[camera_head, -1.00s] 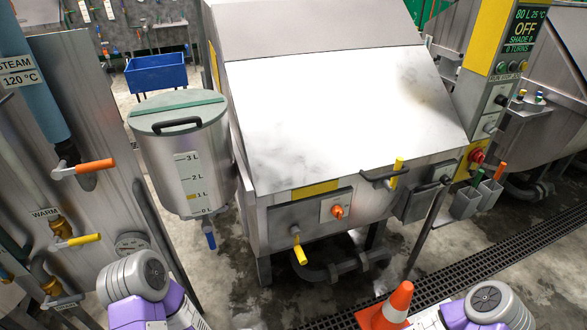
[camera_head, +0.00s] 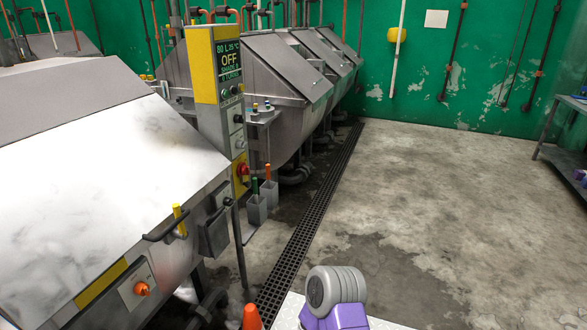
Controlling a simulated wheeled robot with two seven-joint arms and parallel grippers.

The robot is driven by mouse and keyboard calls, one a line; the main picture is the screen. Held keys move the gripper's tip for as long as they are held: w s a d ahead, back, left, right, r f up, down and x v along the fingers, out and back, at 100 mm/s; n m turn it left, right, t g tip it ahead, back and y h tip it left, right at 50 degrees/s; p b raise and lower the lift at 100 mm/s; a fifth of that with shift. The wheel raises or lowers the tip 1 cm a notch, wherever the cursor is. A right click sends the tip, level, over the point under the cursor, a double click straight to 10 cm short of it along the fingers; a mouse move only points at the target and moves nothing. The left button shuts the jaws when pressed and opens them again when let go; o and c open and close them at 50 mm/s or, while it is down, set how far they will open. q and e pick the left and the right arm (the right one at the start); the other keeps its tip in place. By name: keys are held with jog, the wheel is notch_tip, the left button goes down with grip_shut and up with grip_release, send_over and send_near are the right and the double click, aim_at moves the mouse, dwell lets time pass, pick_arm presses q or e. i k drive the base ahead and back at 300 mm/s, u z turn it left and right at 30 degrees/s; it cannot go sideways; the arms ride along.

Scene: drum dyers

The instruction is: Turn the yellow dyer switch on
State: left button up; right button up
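The near dyer (camera_head: 105,175) is a large grey machine at the left with a yellow label strip (camera_head: 100,283). Its control post (camera_head: 227,118) has a yellow-edged panel, and the green-on-black display (camera_head: 229,62) reads OFF. A red knob (camera_head: 243,170) on a yellow plate sits low on the post. An orange-red knob (camera_head: 141,289) sits on a light plate on the dyer's front. I cannot tell which of these is the task's switch. A purple and grey part of my arm shows at the bottom; neither gripper is in view.
An orange cone (camera_head: 252,317) stands at the bottom. A floor grating (camera_head: 310,215) runs beside the dyers. More grey dyers (camera_head: 275,75) stand behind the post. The concrete floor (camera_head: 440,205) to the right is open. A metal table (camera_head: 570,125) stands at the right edge.

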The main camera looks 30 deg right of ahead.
aim_at(243, 170)
jog(key=z, duration=1.7)
jog(key=i, duration=2.9)
jog(key=u, duration=3.45)
